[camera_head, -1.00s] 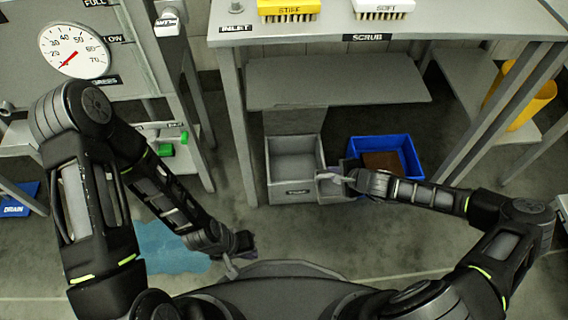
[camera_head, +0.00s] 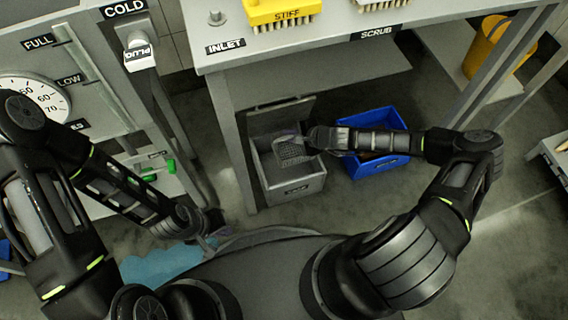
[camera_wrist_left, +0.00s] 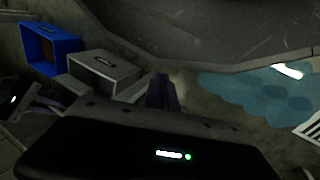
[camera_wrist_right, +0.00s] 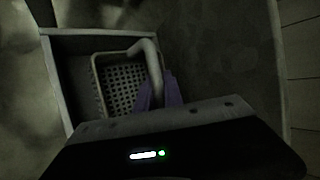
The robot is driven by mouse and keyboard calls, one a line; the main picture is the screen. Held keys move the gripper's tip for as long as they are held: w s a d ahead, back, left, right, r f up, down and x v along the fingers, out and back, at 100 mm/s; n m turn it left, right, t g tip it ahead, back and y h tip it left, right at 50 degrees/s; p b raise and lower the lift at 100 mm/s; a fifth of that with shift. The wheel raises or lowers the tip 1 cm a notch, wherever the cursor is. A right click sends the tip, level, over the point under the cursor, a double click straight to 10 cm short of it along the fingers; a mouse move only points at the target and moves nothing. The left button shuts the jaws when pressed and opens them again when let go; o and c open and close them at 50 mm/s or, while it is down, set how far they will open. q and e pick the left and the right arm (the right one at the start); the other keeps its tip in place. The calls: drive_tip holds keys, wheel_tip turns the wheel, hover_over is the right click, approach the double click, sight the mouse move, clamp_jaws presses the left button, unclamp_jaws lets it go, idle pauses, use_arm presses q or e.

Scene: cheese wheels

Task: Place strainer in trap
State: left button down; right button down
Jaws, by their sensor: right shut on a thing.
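The strainer (camera_head: 292,150) is a small grey perforated basket with a curved handle. My right gripper (camera_head: 308,141) is shut on its handle, seen close in the right wrist view (camera_wrist_right: 158,92). The trap (camera_head: 292,187) is an open grey floor box with a label on its front and a raised panel behind. The strainer is at the trap's opening, within its walls (camera_wrist_right: 62,88) in the right wrist view; whether it touches the bottom is unclear. My left gripper (camera_wrist_left: 163,92) looks shut and empty, apart from the trap, above the floor near a blue puddle.
A blue bin (camera_head: 378,168) with something brown inside stands right of the trap. A grey workbench (camera_head: 300,52) with brushes (camera_head: 283,12) stands behind and above. A table leg (camera_head: 233,150) is left of the trap. A blue puddle (camera_head: 165,264) lies at front left.

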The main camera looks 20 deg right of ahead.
sight(288, 154)
wheel_tip(288, 154, down, 14)
drive_tip(key=b, duration=0.5)
drive_tip(key=shift+r, duration=0.2)
drive_tip(key=shift+w+a+b, duration=0.2)
drive_tip(key=shift+w+b, duration=0.05)
drive_tip(key=shift+b, duration=0.1)
drive_tip(key=w+a+b, duration=0.1)
drive_tip(key=w+a+f+b, duration=0.1)
drive_tip(key=shift+w+f+b, duration=0.15)
drive_tip(key=shift+w+b, duration=0.15)
drive_tip(key=shift+w, duration=0.1)
